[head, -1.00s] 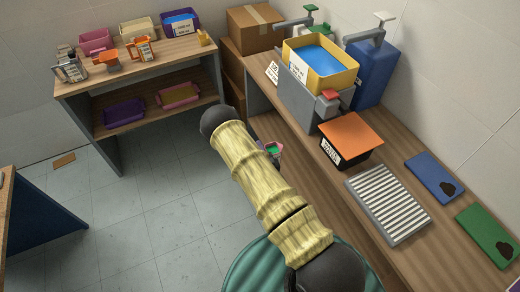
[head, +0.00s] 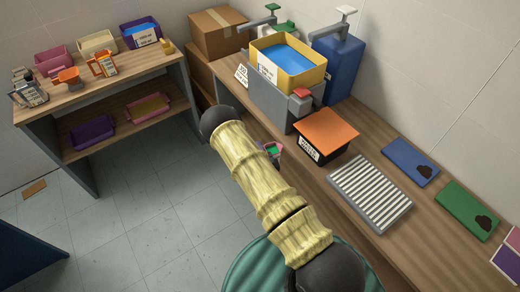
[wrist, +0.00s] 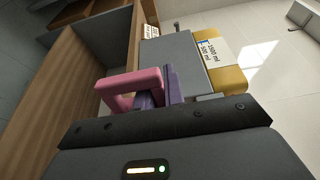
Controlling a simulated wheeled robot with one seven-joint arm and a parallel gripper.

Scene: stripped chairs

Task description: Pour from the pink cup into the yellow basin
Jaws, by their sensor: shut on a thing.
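The yellow basin (head: 308,79), with blue contents and a white label, stands on a grey block on the right-hand bench. In the wrist view its yellow side (wrist: 231,82) shows at upper right. My gripper (wrist: 165,92) is shut on the pink cup, of which a pink loop (wrist: 128,84) shows in the wrist view. In the head view a small pink patch of the cup with green beside it (head: 277,149) shows past my arm, near the bench's front edge and apart from the basin. The cup's mouth and tilt are mostly hidden.
A black box with an orange lid (head: 327,130), a striped grey tray (head: 371,193), and blue (head: 410,161) and green (head: 467,209) boards lie along the bench. A blue dispenser (head: 341,65) stands behind the basin.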

